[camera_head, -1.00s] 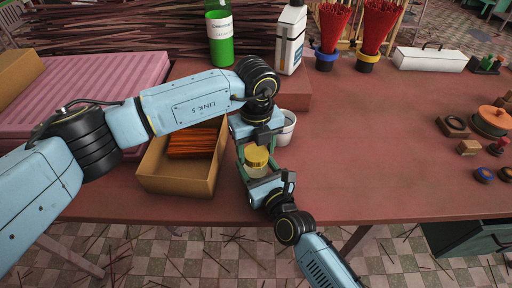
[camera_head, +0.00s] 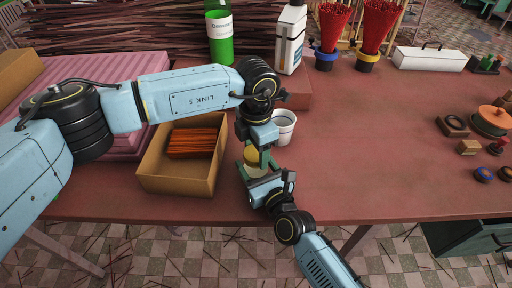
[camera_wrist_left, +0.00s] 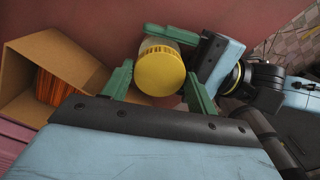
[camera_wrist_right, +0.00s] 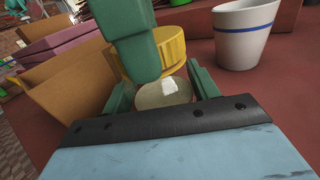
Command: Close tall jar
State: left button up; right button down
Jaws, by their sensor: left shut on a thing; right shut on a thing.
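The tall jar has a pale, translucent body (camera_wrist_right: 165,92) and a round yellow lid (camera_wrist_right: 172,50). The lid also shows from above in the left wrist view (camera_wrist_left: 160,70). My left gripper (camera_wrist_left: 158,76) is shut on the lid, one finger on each side. My right gripper (camera_wrist_right: 165,85) is shut on the jar body below and holds it at the front of the table. The lid sits at the jar's top; a green finger hides part of the join, so I cannot tell whether it is fully seated. In the head view the grippers largely hide the jar.
An open cardboard box (camera_head: 150,172) with orange sticks (camera_head: 192,142) stands left of the jar. A white cup (camera_head: 284,127) with a blue band stands close behind on the right. A white bottle (camera_head: 291,40) and green bottle (camera_head: 220,38) stand behind.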

pick_arm(q)
jog(key=m, duration=0.3)
jog(key=shift+m, duration=0.4)
jog(key=m, duration=0.3)
jog(key=shift+m, duration=0.3)
jog(key=o, duration=1.2)
jog(key=shift+c, duration=0.2)
notch_tip(320, 180, up, 12)
pick_arm(e)
jog(key=shift+c, duration=1.6)
grip_release()
